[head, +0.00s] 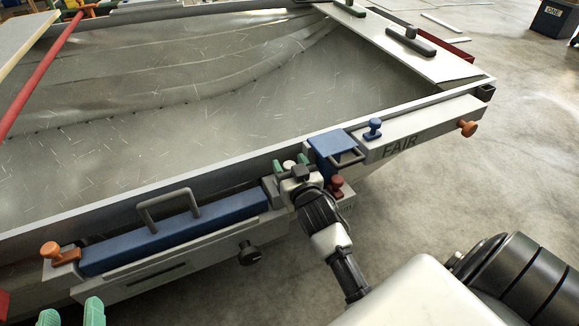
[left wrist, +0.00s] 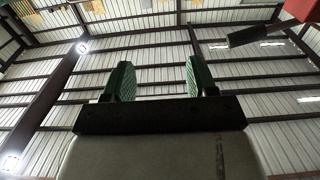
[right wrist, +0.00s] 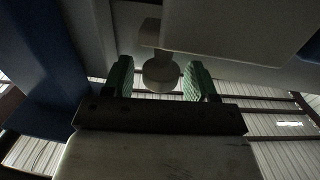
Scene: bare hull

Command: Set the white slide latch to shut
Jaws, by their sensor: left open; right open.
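The white latch knob (right wrist: 161,74) is pale and round in the right wrist view, in front of and between the green fingers of my right gripper (right wrist: 160,82). In the head view the knob (head: 289,164) is a small pale spot between the fingertips of my right gripper (head: 290,163); the gripper hides most of the latch, so I cannot tell its slide position. The right fingers are open around the knob, with gaps beside it. My left gripper (head: 72,312) is open at the lower left; its wrist view shows empty fingers (left wrist: 158,80) against the roof.
A blue bar with a grey handle (head: 168,207) lies left of my right gripper. A blue bracket (head: 333,149), a blue knob (head: 374,129) and a red knob (head: 337,183) are close on the right. Orange knobs (head: 467,128) (head: 51,250) and a black knob (head: 250,254) stick out along the hull.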

